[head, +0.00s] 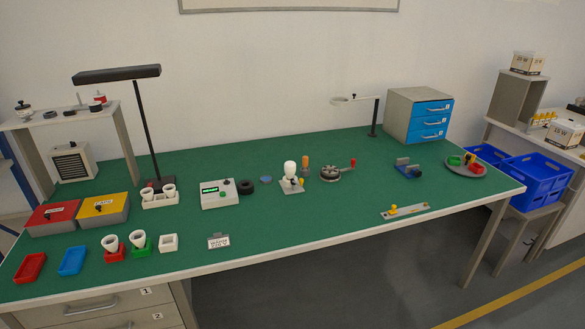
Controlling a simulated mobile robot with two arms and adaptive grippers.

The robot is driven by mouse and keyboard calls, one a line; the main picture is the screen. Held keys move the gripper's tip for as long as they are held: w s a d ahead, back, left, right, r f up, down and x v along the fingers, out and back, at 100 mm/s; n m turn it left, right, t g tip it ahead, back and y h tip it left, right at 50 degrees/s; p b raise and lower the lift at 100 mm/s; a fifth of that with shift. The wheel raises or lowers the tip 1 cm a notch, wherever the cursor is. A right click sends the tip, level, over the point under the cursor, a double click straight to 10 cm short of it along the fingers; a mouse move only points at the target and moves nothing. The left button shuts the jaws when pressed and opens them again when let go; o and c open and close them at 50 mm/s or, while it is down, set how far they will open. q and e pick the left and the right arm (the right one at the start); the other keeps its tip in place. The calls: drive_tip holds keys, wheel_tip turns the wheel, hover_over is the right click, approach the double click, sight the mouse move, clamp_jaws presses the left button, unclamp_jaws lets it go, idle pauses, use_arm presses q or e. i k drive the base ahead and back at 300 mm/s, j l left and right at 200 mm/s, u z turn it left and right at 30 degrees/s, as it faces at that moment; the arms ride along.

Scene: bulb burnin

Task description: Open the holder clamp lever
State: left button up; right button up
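A white bulb (290,168) stands upright in a small holder (291,186) on a pale base plate, near the middle of the green bench. A small yellow part (301,182) sits at the holder's right side; it may be the clamp lever, but it is too small to tell its position. Neither of my grippers shows in the head view.
A white box with a green display (219,193) stands to the left. A flat plate with a yellow knob (412,209) lies near the front edge.

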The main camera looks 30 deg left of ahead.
sight(294, 182)
drive_tip(key=u, duration=0.65)
drive_tip(key=i+l+u, duration=0.65)
drive_tip(key=u, duration=0.2)
drive_tip(key=i+l+u, duration=0.2)
drive_tip(key=l+u, duration=0.2)
drive_tip(key=l, duration=0.2)
